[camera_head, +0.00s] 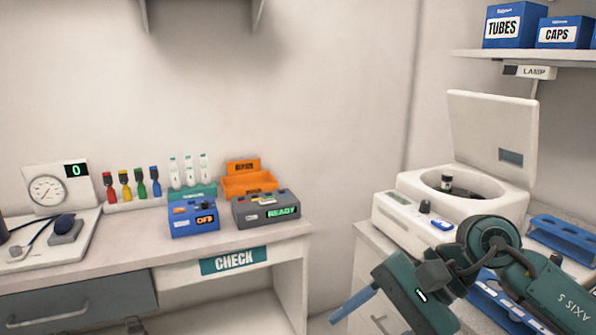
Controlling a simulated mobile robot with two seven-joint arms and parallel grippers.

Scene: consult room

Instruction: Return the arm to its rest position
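My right arm comes in from the lower right, in front of the right-hand counter. Its green and dark gripper (352,304) points down and left, past the counter's front edge. A blue finger shows at its end, seen side-on, so I cannot tell whether the fingers are apart. Nothing is visibly held in it.
An open white centrifuge (404,222) with a dark-capped tube (447,182) inside stands behind my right arm. Blue racks (565,236) lie beside and below the arm. The left desk (120,246) bears a gauge, coloured tubes and boxes. A gap separates desk and counter.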

